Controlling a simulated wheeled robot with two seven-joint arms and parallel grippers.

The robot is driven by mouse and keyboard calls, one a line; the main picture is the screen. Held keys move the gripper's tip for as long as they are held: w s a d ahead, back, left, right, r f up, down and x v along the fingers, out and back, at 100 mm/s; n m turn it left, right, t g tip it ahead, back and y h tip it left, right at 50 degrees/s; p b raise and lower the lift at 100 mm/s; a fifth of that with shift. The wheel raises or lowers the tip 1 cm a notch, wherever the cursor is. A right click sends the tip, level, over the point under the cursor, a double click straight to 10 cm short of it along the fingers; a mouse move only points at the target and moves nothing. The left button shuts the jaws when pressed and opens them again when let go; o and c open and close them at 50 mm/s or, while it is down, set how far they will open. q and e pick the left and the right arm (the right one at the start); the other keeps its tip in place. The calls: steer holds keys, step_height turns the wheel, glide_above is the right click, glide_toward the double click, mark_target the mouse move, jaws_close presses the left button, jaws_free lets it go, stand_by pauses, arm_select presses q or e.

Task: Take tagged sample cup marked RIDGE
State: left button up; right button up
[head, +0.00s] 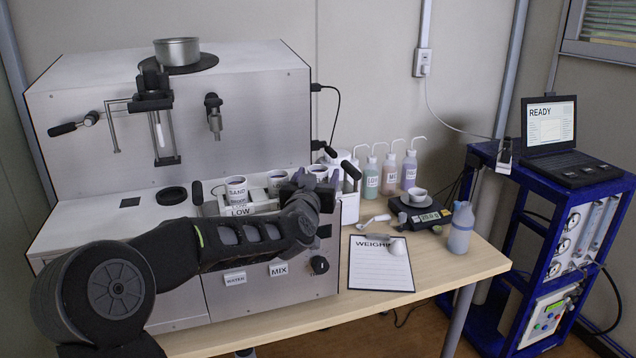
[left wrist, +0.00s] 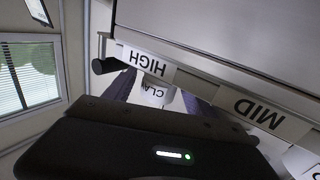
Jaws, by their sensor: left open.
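A white cup marked SAND (head: 236,188) stands in the rack on the left of the analyser's front tray. A smaller tag below that word is too small to read surely. Another labelled cup (head: 278,183) stands to its right, and a third (head: 318,172) is behind my gripper. My left gripper (head: 312,188) is over the right end of the rack, its fingertips partly hidden by its own wrist. In the left wrist view its fingers are open, with a cup reading CLA (left wrist: 157,94) between them, below the HIGH label (left wrist: 146,63). I cannot read RIDGE anywhere clearly.
The analyser (head: 180,120) rises behind the rack, with a metal pan (head: 177,51) on top. A MID label (left wrist: 265,112) is beside HIGH. A WEIGHING sheet (head: 380,270), scale (head: 420,217) and bottles (head: 390,174) occupy the table to the right.

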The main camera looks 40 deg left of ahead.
arm_select(q)
steer(key=shift+c, duration=0.2)
stand_by(0.3)
jaws_close()
stand_by(0.5)
